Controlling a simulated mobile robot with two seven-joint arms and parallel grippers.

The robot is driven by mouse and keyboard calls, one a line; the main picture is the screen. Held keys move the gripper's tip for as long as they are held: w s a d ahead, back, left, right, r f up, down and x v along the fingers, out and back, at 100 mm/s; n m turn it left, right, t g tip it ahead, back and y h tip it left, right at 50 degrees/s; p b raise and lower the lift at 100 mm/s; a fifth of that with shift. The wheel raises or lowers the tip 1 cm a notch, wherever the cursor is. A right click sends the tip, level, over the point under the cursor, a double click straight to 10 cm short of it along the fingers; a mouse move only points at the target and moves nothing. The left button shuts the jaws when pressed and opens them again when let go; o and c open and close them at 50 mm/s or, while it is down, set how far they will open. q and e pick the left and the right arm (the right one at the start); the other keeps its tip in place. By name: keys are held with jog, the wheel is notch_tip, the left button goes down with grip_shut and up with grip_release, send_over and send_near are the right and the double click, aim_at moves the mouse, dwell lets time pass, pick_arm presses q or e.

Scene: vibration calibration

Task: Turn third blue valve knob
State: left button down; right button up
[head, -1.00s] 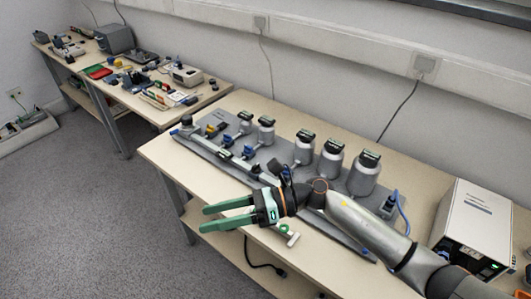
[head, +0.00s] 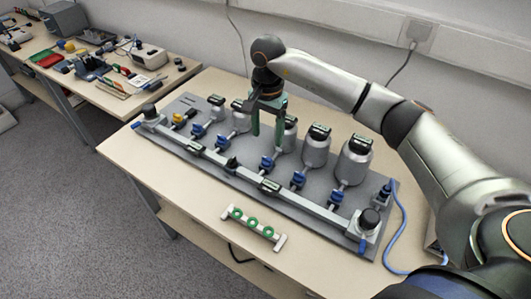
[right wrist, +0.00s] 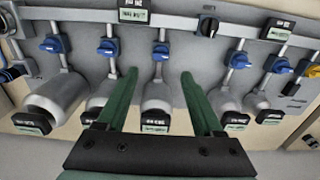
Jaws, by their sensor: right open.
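Several blue valve knobs sit in a row on the grey panel (head: 215,165), each on a thin pipe leading to a grey bottle. The third blue valve knob (head: 266,162) is the middle one and shows clearly in the right wrist view (right wrist: 160,52). My right gripper (head: 267,145) points down over the panel near this knob, its two green fingers apart and empty. In the right wrist view the knob appears between and just beyond the fingertips (right wrist: 161,74); contact is not visible. The bottle behind it (head: 289,135) is partly hidden by a finger. My left gripper is out of view.
Neighbouring blue knobs (head: 221,143) (head: 298,180) flank the middle one. A long front pipe (head: 210,158) carries black gauges. A small white bar with green rings (head: 253,228) lies on the table in front. A blue cable (head: 396,235) runs at the right.

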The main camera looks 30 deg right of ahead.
aim_at(267, 158)
notch_tip(267, 158, down, 9)
jog(key=shift+r, duration=0.15)
grip_shut()
dwell(0.6)
